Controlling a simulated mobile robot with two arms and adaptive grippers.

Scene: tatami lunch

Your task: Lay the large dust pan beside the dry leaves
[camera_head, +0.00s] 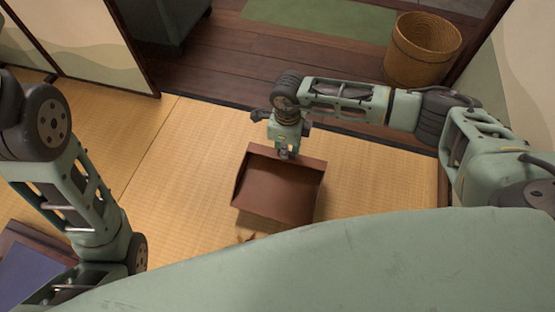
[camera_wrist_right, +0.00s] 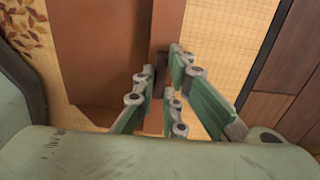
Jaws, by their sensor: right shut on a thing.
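The large dust pan (camera_head: 277,188) is brown and box-like, with raised walls, on or just above the tatami in the middle of the head view. My right gripper (camera_head: 285,152) is above its back wall and shut on the pan there. In the right wrist view the dust pan (camera_wrist_right: 100,50) lies beyond the fingers of my right gripper (camera_wrist_right: 165,85). The dry leaves (camera_wrist_right: 28,30) show at the top left of the wrist view, beside the pan. In the head view a few leaves (camera_head: 246,238) show in front of the pan, mostly hidden by my body. My left gripper is out of view.
A woven basket (camera_head: 422,50) stands on the dark wooden floor (camera_head: 290,62) at the back right. A green mat (camera_head: 320,18) lies behind. Sliding panels (camera_head: 90,40) stand at the left. The tatami (camera_head: 185,170) left of the pan is clear.

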